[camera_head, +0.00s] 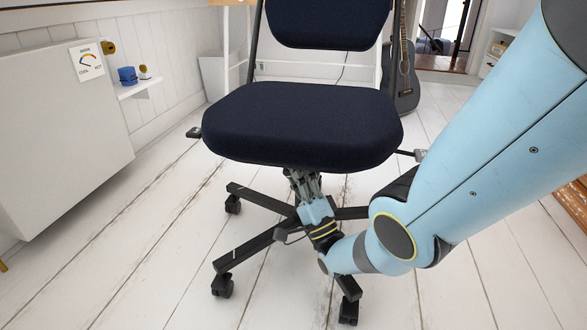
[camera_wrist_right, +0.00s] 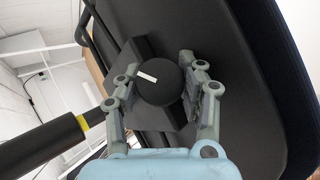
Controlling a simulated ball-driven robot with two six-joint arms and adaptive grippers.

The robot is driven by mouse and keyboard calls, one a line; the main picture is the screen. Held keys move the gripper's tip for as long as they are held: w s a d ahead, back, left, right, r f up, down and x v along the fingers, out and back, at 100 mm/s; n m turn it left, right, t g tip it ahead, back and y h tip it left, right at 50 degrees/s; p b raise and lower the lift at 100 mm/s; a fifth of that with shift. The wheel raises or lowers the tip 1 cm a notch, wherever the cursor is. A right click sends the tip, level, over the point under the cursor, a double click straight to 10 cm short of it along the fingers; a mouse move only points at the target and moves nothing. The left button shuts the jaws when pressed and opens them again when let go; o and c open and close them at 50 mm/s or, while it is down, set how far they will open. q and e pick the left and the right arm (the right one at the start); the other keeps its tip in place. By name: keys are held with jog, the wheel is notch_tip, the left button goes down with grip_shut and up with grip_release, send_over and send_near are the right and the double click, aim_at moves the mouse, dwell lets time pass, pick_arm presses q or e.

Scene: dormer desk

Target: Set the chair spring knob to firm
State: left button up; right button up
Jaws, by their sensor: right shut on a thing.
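The office chair (camera_head: 300,125) has a dark blue seat and back and stands on a black wheeled base. The chair spring knob (camera_wrist_right: 160,84) is a round black knob with a white mark, under the seat, in the right wrist view. My right gripper (camera_wrist_right: 168,82) has its fingers on both sides of the knob and is shut on it. In the head view my right gripper (camera_head: 302,178) reaches under the front of the seat, and the seat hides the knob there. The white mark points to the upper left in the wrist view. My left gripper is not in view.
A lever (camera_head: 194,132) sticks out left of the seat and another lever (camera_head: 420,154) right of it. A white cabinet (camera_head: 60,140) with a dial stands at left. A guitar (camera_head: 402,75) leans behind the chair. The white plank floor at front left is clear.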

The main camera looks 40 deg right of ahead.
jog(key=o, duration=1.2)
jog(key=shift+s+n, duration=0.1)
jog(key=shift+n, duration=0.2)
